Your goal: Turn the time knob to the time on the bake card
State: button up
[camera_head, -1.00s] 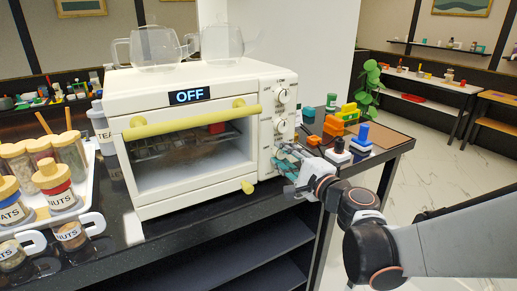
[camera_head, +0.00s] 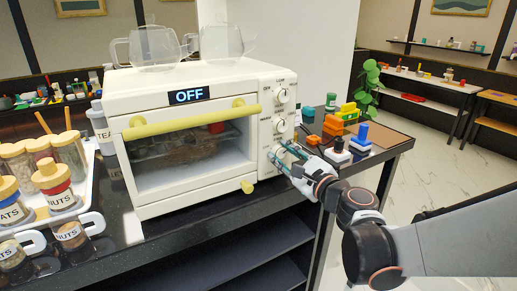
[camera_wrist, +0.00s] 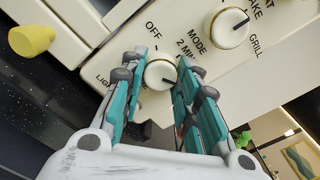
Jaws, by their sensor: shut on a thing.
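The white toaster oven (camera_head: 190,150) stands on the black counter, with its display (camera_head: 189,95) reading OFF. Knobs run down its right front panel. In the wrist view, the lowest knob (camera_wrist: 160,74) is round and cream, with OFF, 2 MIN and a partly hidden light label around it; I take it for the time knob. My gripper (camera_head: 280,153) has its teal fingers on either side of this knob and is shut on it. A dark mark shows on the knob, partly hidden by a finger. The mode knob (camera_wrist: 229,27) is beside it. I cannot make out a bake card.
Colored blocks and stamp-like pieces (camera_head: 337,149) stand right of the oven, close to my wrist. A tray of labeled jars (camera_head: 60,190) is on the left. Glass pitchers (camera_head: 155,45) sit on top of the oven. A yellow handle (camera_head: 190,121) crosses the oven door.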

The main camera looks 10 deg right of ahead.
jog(key=shift+s+f, duration=0.1)
jog(key=shift+f, duration=0.05)
jog(key=o, duration=1.1)
jog(key=shift+d, duration=0.15)
jog(key=shift+c, duration=0.2)
